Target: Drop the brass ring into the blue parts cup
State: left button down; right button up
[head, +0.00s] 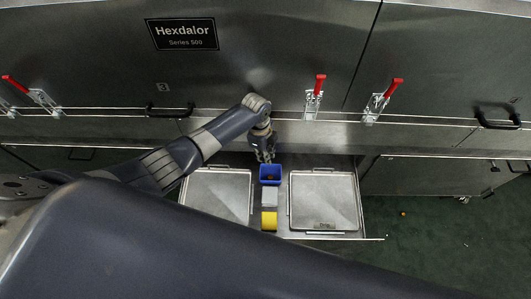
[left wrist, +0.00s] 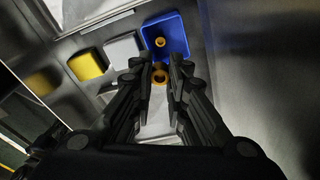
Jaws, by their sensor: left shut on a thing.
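My left gripper (head: 265,158) is just beyond the far edge of the blue parts cup (head: 270,180) in the head view. In the left wrist view its fingers (left wrist: 160,72) are shut on a brass ring (left wrist: 160,77). The ring hangs apart from the cup's inside, close to the blue cup's rim (left wrist: 181,50) in that picture. Another small brass-coloured piece (left wrist: 160,42) shows inside the blue cup. The exact height of the held ring over the cup cannot be told. My right gripper is not in view.
A grey cup (head: 269,197) and a yellow cup (head: 269,221) stand in line with the blue one. Flat trays lie left (head: 216,193) and right (head: 323,200) of them. The steel dryer wall (head: 280,75) with red-handled clamps (head: 320,82) rises behind. A small orange piece (head: 403,213) lies on the floor.

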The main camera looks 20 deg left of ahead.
pick_arm(q)
notch_tip(320, 180, down, 5)
jog(key=b, duration=0.4)
jog(key=shift+f, duration=0.1)
